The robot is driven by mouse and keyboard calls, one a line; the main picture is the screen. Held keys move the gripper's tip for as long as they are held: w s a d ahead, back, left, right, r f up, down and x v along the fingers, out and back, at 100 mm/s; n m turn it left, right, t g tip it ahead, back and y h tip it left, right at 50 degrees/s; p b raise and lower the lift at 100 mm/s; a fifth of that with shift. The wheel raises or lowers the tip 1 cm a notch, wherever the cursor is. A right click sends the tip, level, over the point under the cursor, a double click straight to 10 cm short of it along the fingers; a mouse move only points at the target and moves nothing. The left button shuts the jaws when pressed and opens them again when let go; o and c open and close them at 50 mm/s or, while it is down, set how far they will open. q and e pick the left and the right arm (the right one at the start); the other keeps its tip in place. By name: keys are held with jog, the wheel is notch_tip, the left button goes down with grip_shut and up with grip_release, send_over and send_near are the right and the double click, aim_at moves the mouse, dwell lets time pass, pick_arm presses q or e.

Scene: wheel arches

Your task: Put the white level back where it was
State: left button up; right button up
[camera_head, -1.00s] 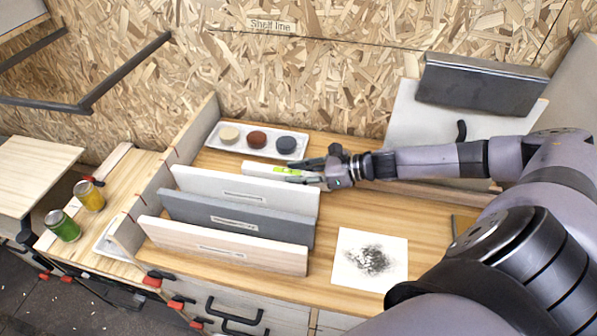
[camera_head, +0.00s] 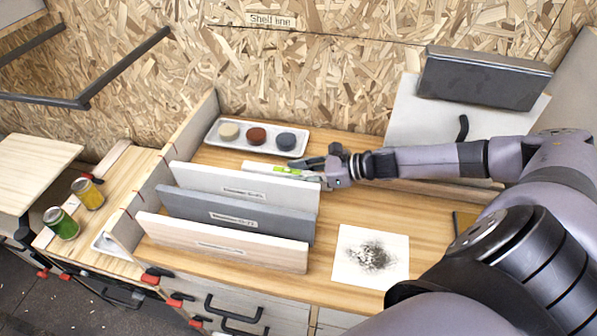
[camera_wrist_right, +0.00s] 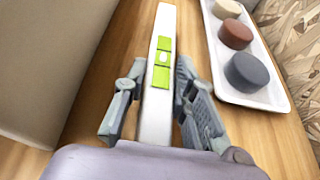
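The white level (camera_head: 253,166), with bright green vial parts, lies on the wooden worktop behind the upright white panel. In the right wrist view the white level (camera_wrist_right: 157,120) runs lengthwise between the fingers. My right gripper (camera_head: 304,170) is at the level's right end. In the wrist view the right gripper (camera_wrist_right: 161,95) is open, with one finger on each side of the level and narrow gaps visible. The level's near end is hidden by my gripper. My left gripper is not in view.
A white tray (camera_head: 212,139) with three round pucks is close behind the level. White (camera_head: 240,183), grey (camera_head: 235,216) and pale wood (camera_head: 222,243) panels stand upright in front. A smudged white sheet (camera_head: 345,272) lies right. Two cans (camera_head: 62,224) (camera_head: 88,195) stand left.

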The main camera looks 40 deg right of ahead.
jog(key=o, duration=0.4)
